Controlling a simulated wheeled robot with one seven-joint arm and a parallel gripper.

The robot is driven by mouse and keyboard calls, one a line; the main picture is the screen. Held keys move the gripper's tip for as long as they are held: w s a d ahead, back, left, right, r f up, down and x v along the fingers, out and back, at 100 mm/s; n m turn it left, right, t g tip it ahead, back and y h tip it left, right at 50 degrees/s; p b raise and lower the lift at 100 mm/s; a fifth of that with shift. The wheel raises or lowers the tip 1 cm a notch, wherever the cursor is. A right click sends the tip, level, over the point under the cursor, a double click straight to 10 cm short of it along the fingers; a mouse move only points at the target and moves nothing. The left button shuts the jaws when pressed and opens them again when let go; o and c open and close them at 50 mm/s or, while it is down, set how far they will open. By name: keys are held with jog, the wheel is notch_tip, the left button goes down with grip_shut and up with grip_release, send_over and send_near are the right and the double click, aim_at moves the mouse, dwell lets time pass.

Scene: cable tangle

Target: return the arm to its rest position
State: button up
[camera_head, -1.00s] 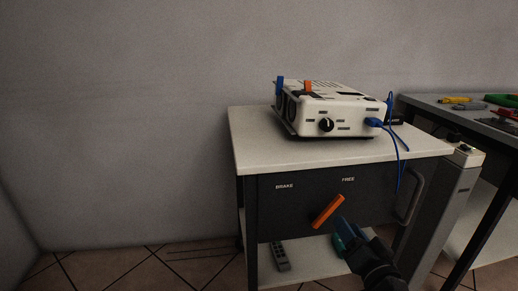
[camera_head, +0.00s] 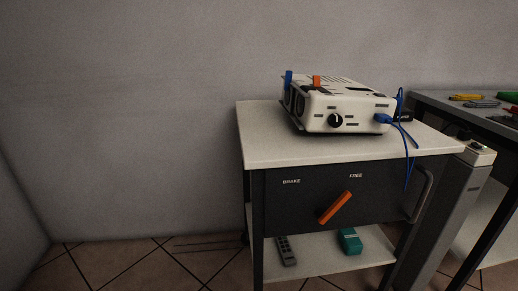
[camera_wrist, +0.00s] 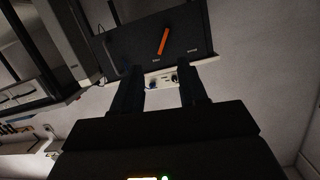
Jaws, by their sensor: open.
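My gripper (camera_wrist: 160,92) shows in the wrist view with its two dark fingers apart and nothing between them. It is out of the head view. In the wrist view the picture is upside down, and the dark cart panel with the orange lever (camera_wrist: 163,41) lies beyond the fingertips, apart from them. In the head view the orange lever (camera_head: 335,208) sits tilted on the panel, its upper end toward the FREE label. The white device (camera_head: 345,104) stands on the cart top.
The cart (camera_head: 262,148) has a lower shelf with a grey remote (camera_head: 286,251) and a teal object (camera_head: 349,241). A blue cable (camera_head: 408,165) hangs over the cart's front. A table with tools (camera_head: 470,104) stands at right. The floor at left is clear.

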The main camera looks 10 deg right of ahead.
jog(key=s+a+r+n, duration=0.2)
jog(key=s+r, duration=0.4)
jog(key=s, duration=0.1)
notch_tip(320, 180, up, 21)
jog(key=p, duration=2.2)
jog(key=shift+w+d+g+y, duration=0.25)
jog(key=shift+d+g+y, duration=0.05)
